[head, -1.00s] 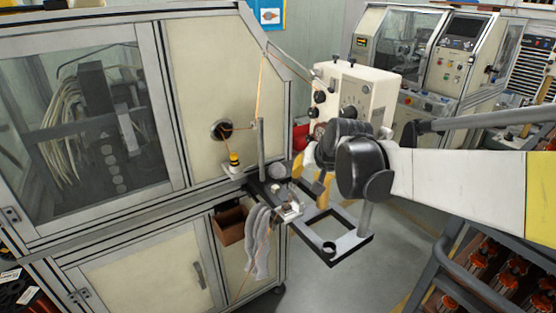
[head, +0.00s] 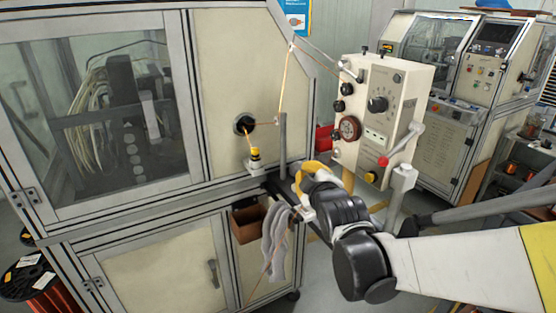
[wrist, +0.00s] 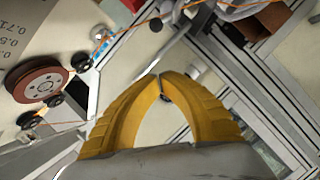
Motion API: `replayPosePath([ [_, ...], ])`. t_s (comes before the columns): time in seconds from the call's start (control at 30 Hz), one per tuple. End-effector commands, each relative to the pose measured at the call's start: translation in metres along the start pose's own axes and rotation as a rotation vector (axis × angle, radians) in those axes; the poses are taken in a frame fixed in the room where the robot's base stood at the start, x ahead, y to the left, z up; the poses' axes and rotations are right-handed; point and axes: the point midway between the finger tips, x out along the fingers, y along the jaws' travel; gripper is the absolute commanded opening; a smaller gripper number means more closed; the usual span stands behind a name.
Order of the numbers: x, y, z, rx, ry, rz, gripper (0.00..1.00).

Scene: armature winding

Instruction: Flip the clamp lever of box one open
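A cream box (head: 372,115) with dials, knobs and a round red-rimmed gauge stands at centre right in the head view. A grey lever (head: 402,146) with a red ball end sits at its lower right. I cannot tell whether this is box one or its clamp lever, as no such label is readable. My gripper (head: 303,174) has yellow fingers and is left of and below the box, apart from the lever. In the wrist view my gripper (wrist: 160,76) has its fingertips together, with nothing visible between them. A red-brown disc (wrist: 37,80) and black pulleys show at upper left there.
A large cream cabinet (head: 240,85) with a window fills the left. An orange wire (head: 286,75) runs down near my gripper. Grey gloves (head: 277,240) and a brown bin (head: 247,223) hang below it. Another machine (head: 450,100) stands behind right.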

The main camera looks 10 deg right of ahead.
Motion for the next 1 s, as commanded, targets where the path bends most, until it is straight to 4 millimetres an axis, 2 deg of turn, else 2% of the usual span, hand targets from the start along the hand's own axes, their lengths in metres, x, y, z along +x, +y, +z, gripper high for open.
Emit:
replayPosePath([
  [0.1,0.028,-0.003,0.002,0.000,-0.001,0.000,0.00],
  [0.2,0.045,-0.002,0.006,0.002,-0.002,0.000,0.00],
  [0.3,0.046,-0.002,0.020,0.004,-0.004,0.001,0.00],
  [0.5,0.049,-0.001,0.036,0.002,-0.002,0.000,0.00],
  [1.0,0.049,0.000,0.038,0.018,-0.001,-0.008,0.00],
])
